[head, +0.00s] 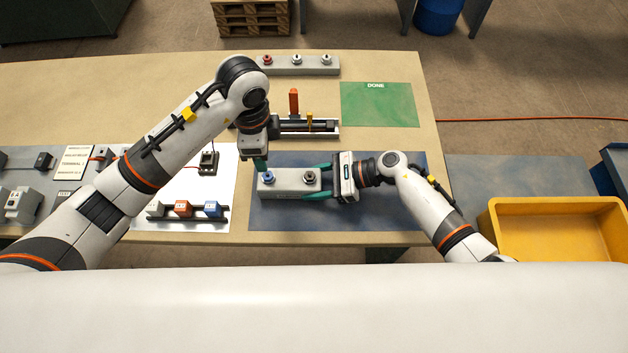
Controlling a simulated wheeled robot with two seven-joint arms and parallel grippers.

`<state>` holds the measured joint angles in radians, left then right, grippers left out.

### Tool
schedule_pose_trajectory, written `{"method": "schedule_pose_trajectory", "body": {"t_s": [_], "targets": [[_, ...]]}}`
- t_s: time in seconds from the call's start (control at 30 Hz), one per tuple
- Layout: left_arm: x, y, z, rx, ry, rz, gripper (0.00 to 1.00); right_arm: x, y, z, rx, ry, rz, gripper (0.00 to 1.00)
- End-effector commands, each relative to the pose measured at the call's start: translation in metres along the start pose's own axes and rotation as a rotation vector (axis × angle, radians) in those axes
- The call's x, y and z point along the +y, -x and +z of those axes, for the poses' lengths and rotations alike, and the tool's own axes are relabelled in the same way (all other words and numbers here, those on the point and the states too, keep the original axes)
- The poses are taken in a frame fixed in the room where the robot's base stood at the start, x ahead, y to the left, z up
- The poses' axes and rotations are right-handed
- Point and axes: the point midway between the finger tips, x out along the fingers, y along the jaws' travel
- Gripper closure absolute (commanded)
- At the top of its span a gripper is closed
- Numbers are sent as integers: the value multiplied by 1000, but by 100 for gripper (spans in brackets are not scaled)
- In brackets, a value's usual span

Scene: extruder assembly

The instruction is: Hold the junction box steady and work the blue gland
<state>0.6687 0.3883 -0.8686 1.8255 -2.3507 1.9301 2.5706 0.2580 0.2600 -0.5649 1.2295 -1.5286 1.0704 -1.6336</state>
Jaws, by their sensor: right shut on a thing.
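The grey junction box (289,188) lies on the dark blue mat (390,215). It has a blue gland (268,177) at its left end and a dark gland (309,177) near its right end. My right gripper (316,182) reaches in from the right and is shut on the box, its teal fingers along the far and near sides of the right end. My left gripper (260,165) points down just behind and left of the blue gland. Its fingers overlap in this view, so their opening and any contact with the gland cannot be made out.
Behind the mat stands a clamp fixture (305,127) with an orange handle. Another grey box (305,66) with several glands is at the table's back. A green DONE area (380,105) is clear. Terminal blocks (183,209) sit at left; a yellow bin (555,232) at right.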

Motion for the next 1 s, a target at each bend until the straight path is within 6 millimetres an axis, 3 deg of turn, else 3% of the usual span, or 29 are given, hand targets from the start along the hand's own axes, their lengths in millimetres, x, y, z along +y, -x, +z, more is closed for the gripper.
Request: {"method": "schedule_pose_trajectory", "body": {"t_s": [0.2, 0.4, 0.6, 0.87, 0.9, 1.0], "targets": [[2, 52, 0, 1, -1, 9, 56, 0, 0, 0, 0, 0, 0, 75], [2, 81, 0, 1, 0, 6, 56, 0, 0, 0, 0, 0, 0, 75], [1, 95, 0, 0, 1, 2, 56, 0, 0, 0, 0, 0, 0, 75], [0, 96, 0, 0, 1, 0, 56, 0, 0, 0, 0, 0, 0, 75], [0, 97, 0, 0, 1, 0, 56, 0, 0, -1, 2, 1, 0, 42], [0, 96, 0, 0, 1, 0, 56, 0, 0, -1, 2, 1, 0, 26]]}}
